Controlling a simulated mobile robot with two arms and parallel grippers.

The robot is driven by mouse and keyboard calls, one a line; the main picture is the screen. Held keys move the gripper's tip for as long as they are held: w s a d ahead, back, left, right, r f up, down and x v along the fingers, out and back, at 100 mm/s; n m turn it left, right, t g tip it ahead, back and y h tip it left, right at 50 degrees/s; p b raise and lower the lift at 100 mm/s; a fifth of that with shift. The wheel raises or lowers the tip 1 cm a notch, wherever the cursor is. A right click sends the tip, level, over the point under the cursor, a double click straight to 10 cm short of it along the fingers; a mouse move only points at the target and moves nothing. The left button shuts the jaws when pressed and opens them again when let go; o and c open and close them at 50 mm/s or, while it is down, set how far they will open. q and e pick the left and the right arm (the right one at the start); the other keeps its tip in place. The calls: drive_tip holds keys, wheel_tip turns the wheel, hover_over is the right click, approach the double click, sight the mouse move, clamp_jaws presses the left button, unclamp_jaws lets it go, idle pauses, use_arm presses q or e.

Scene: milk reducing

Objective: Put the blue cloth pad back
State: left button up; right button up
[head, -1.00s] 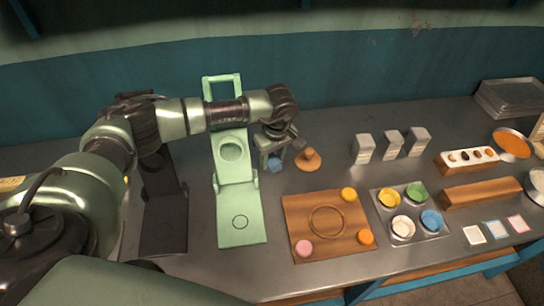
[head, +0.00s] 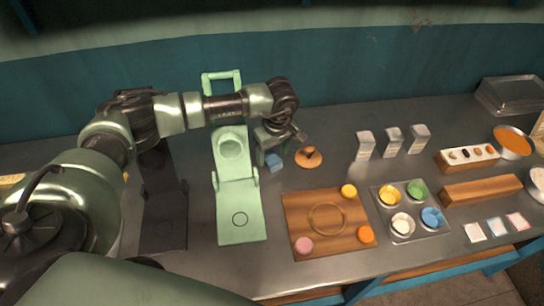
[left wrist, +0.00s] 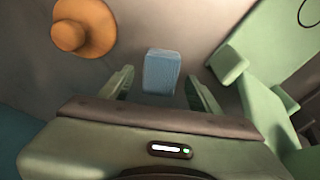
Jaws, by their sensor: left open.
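The blue cloth pad looks like a small blue block (head: 275,163) lying on the metal counter, between the green stand and the round orange-brown piece. My left gripper (head: 268,149) is right above and behind it, pointing down. In the left wrist view the pad (left wrist: 161,71) shows between and beyond the two spread fingers (left wrist: 158,84), with a gap on either side. The left gripper is open and empty. My right gripper is in no view.
The green stand (head: 238,205) is close left of the pad, and the round knobbed piece (head: 309,157) close right. A wooden board (head: 296,218) and a tray of coloured cups (head: 410,207) lie nearer the front. White boxes (head: 392,140) stand to the right.

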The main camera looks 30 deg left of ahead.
sight(275, 163)
use_arm(q)
wheel_tip(275, 163, up, 10)
drive_tip(key=d+b, duration=0.1)
drive_tip(key=b, duration=0.1)
drive_tip(key=shift+s+d+r+b, duration=0.2)
drive_tip(key=shift+s+r+b, duration=0.05)
drive_tip(key=shift+s+b, duration=0.2)
drive_tip(key=shift+f, duration=0.1)
